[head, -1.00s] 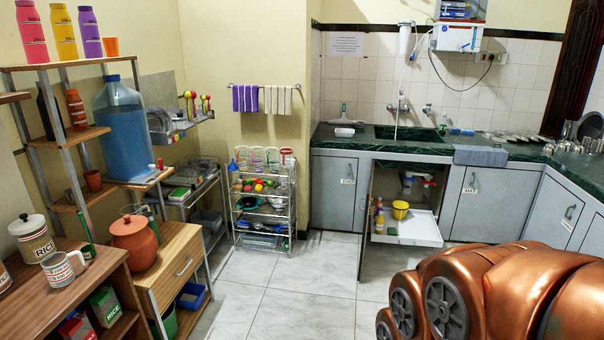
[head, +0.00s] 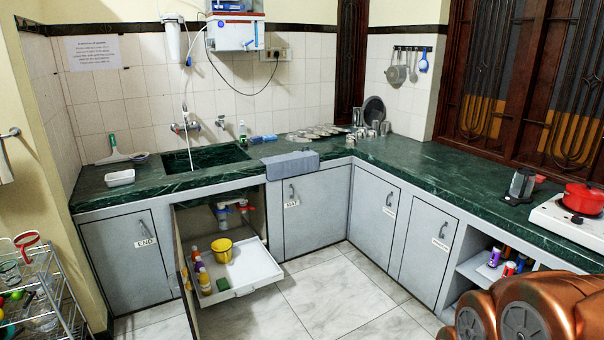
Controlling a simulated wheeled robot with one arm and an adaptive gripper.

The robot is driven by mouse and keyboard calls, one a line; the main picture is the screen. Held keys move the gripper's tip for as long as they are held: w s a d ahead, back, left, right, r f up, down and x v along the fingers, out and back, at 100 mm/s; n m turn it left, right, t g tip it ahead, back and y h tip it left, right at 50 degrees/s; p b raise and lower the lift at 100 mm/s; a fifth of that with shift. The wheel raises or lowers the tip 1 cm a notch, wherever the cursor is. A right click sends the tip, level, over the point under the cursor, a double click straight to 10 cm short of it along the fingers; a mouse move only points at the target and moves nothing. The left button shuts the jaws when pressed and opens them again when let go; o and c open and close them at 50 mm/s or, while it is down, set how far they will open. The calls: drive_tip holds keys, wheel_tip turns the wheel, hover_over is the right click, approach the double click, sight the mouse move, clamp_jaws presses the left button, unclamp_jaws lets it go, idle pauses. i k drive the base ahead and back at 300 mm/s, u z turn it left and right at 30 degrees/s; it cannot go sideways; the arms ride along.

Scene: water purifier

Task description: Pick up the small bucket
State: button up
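A small yellow bucket (head: 222,250) stands upright in the head view, left of the middle. It is on a white pull-out tray (head: 262,268) that sticks out of the open cabinet under the sink. Several small bottles (head: 201,274) stand beside it, to its left and nearer to me. A green item (head: 223,284) lies near the tray's front. My gripper is not in view; only copper-coloured parts of my arm show at the bottom right, well apart from the bucket.
The open cabinet door (head: 186,278) stands at the tray's left side. A wire rack (head: 48,300) is at the far left. The tiled floor (head: 335,300) right of the tray is clear. A green counter (head: 330,165) runs along both walls.

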sight(221, 248)
drive_tip(key=z, duration=0.2)
drive_tip(key=i, duration=2.1)
drive_tip(key=u, duration=0.85)
drive_tip(key=i, duration=1.3)
drive_tip(key=u, duration=1.3)
drive_tip(key=i, duration=0.35)
drive_tip(key=u, duration=0.3)
